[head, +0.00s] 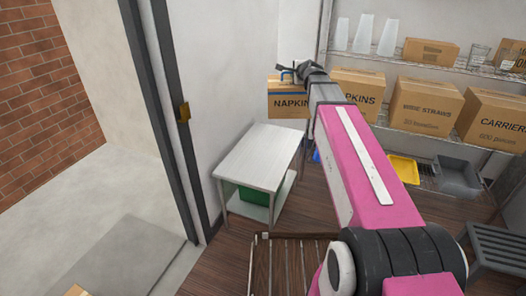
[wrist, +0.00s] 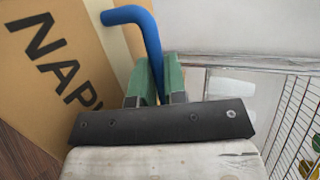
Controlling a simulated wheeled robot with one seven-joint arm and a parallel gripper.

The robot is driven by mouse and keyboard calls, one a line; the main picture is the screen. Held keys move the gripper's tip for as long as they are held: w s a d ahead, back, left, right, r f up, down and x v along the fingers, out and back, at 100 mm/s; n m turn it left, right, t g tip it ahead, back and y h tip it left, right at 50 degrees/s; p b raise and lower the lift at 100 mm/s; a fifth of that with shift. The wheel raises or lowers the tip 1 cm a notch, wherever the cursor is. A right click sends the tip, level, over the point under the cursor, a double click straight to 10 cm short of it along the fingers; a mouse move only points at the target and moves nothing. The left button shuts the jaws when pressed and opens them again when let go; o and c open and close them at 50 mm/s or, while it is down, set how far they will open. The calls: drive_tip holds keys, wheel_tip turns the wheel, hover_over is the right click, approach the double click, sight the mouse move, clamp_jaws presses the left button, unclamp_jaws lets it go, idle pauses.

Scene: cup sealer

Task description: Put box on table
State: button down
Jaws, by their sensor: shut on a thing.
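A brown cardboard box (head: 289,104) marked NAPKIN, with a blue strip near its top, shows at the end of my arm in the head view. It fills the left side of the wrist view (wrist: 50,65), tilted in the picture. My gripper (head: 290,73) has its green fingers (wrist: 154,80) shut on a blue bent handle (wrist: 150,40) beside the box. Where the handle joins the box is not clear. The box appears raised, above and behind the metal table (head: 258,150), whose top is bare.
A green bin (head: 252,195) sits on the table's lower shelf. A wire rack at right holds several boxes, including another napkins box (head: 360,92), and clear cups (head: 365,35). A yellow tray (head: 403,168) and grey bin (head: 457,175) are low at right. A door frame (head: 165,100) stands left.

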drive_tip(key=a+f+n+g+y, duration=0.3)
drive_tip(key=a+f+n+y, duration=0.25)
drive_tip(key=a+f, duration=1.1)
wheel_tip(320, 180, down, 11)
drive_tip(key=shift+s+d+m, duration=0.2)
drive_tip(key=shift+d+m, duration=0.2)
drive_tip(key=shift+m, duration=0.05)
drive_tip(key=c, duration=1.2)
unclamp_jaws()
drive_tip(key=shift+o, duration=0.2)
drive_tip(key=shift+r, duration=0.1)
drive_tip(key=v, duration=1.2)
drive_tip(key=s+d+f+n+g+h, duration=0.4)
drive_tip(key=s+d, duration=0.4)
drive_tip(key=s, duration=0.4)
drive_tip(key=s+d+f+n+g+h, duration=0.5)
drive_tip(key=s+d, duration=0.4)
drive_tip(key=s, duration=0.3)
wheel_tip(320, 180, down, 3)
drive_tip(key=shift+r+n+g, duration=0.25)
drive_tip(key=shift+n+g, duration=0.45)
drive_tip(key=shift+n, duration=0.2)
